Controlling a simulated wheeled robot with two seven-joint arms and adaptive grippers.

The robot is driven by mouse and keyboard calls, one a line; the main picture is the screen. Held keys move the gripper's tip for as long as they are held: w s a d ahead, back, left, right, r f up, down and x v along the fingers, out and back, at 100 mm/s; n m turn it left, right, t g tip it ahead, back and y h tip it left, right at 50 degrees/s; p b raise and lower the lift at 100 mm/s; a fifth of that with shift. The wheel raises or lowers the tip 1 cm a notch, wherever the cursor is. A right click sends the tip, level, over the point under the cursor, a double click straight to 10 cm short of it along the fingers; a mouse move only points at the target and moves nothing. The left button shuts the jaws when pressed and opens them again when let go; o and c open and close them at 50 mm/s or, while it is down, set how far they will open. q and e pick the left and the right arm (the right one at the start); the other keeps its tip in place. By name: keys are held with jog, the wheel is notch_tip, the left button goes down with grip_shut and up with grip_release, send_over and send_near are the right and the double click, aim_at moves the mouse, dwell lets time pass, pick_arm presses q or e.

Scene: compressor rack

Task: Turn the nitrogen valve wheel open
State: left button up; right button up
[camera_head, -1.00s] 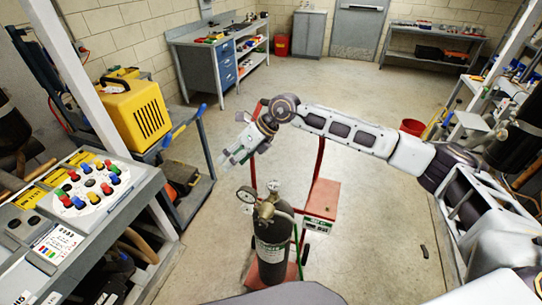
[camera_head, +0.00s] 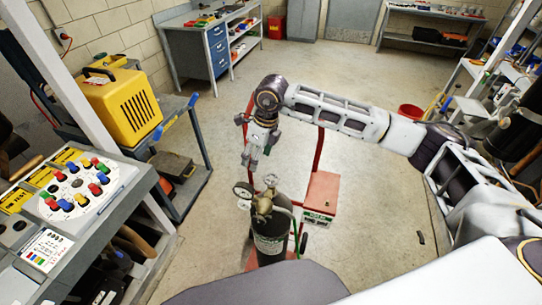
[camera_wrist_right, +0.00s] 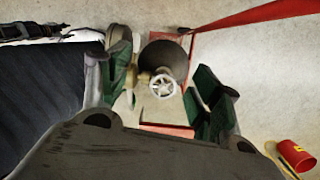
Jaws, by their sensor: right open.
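The nitrogen cylinder (camera_head: 270,243) is a dark bottle standing upright on a red cart. A small pale valve wheel (camera_head: 270,180) sits on top, above brass fittings (camera_head: 262,205) with round gauges (camera_head: 243,190). My right gripper (camera_head: 251,159) points down, above and slightly left of the wheel in the head view. In the right wrist view its open fingers (camera_wrist_right: 163,82) stand on either side of the spoked wheel (camera_wrist_right: 162,86), which appears between them, farther off. Nothing is held. My left gripper is not in view.
A control panel (camera_head: 80,190) with coloured buttons is at the left, beside a yellow case (camera_head: 125,105) on a trolley. A red bucket (camera_head: 411,112) stands farther back. The floor right of the cart is mostly clear.

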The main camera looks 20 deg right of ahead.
jog(key=d, duration=0.1)
jog(key=s+d+h, duration=0.1)
jog(key=d, duration=0.1)
jog(key=d+h, duration=0.1)
jog(key=shift+s+d+f+m+g, duration=0.15)
jog(key=shift+s+f+m+g, duration=0.05)
jog(key=shift+s+m+g, duration=0.2)
jog(key=shift+f, duration=0.15)
